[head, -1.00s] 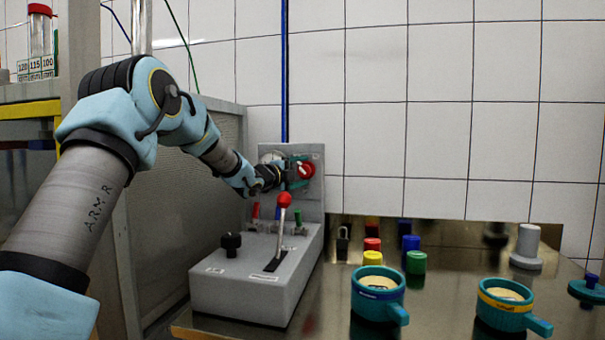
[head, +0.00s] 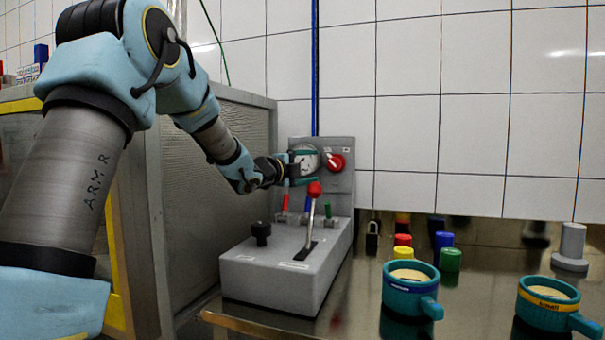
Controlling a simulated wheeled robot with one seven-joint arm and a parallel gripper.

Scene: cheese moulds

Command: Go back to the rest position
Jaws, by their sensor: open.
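My gripper (head: 297,173) is in front of the upright panel (head: 343,200) of the grey control box (head: 270,275). Its teal fingers are near the round gauge (head: 309,156), left of the red knob (head: 336,163). It holds nothing that I can see and is open. Whether a finger touches the panel I cannot tell. The red-tipped lever (head: 314,190) stands on the box just below and right of the gripper. My arm reaches in from the left, bent high at the elbow.
Two teal moulds with handles, one with a blue band (head: 411,286) and one with a yellow band (head: 551,305), stand on the shiny table. Small coloured blocks, a padlock (head: 372,238) and a grey weight (head: 571,246) stand behind. A metal-framed cabinet (head: 215,190) stands close at left.

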